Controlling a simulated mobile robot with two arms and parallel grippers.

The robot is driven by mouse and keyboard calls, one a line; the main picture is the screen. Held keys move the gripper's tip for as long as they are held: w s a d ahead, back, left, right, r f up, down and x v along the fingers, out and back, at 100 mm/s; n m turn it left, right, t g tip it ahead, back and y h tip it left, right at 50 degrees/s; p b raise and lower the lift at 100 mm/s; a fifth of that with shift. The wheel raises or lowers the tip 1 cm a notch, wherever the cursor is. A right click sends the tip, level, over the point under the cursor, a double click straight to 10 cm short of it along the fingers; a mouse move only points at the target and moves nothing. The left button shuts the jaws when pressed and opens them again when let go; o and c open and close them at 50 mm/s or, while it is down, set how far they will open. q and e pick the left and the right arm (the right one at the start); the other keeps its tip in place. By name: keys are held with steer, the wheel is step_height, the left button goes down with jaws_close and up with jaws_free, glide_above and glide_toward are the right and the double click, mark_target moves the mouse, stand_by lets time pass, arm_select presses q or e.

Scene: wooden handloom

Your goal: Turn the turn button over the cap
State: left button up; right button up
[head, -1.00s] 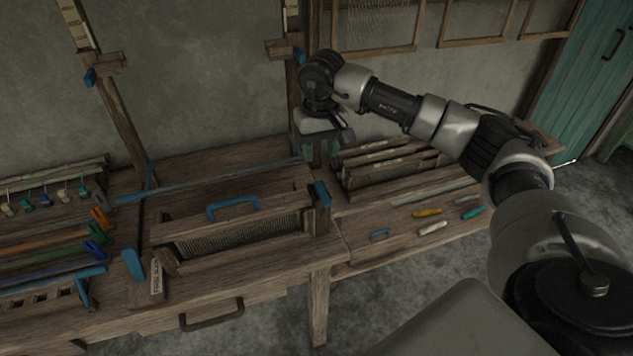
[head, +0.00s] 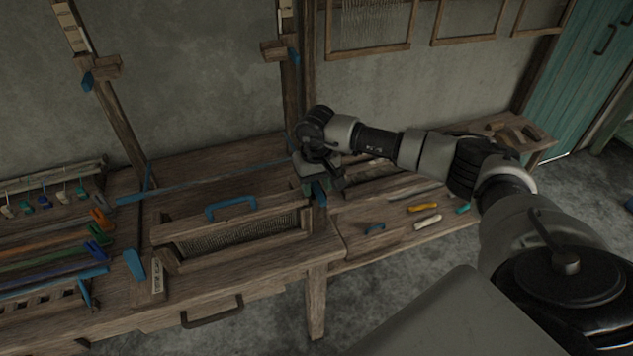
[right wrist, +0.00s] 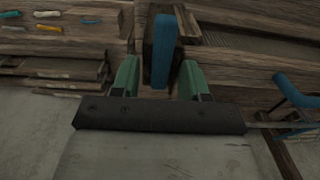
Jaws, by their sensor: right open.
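The cap (head: 180,231) is a wooden bar with a blue handle (head: 231,206), lying along the top of the reed frame. The handle also shows at the right of the right wrist view (right wrist: 292,90). A blue turn button (head: 320,193) sits on the post at the cap's right end; in the right wrist view the button (right wrist: 163,50) stands upright on a dark block. My right gripper (head: 315,183) is over that post. My left gripper is out of view.
Another blue turn button (head: 134,265) stands at the cap's left end, near a labelled wooden block (head: 158,278). Loose coloured tools, including a yellow one (head: 416,207), lie on the right-hand shelf. A drawer handle (head: 212,311) projects from the bench front.

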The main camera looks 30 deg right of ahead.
jaws_close()
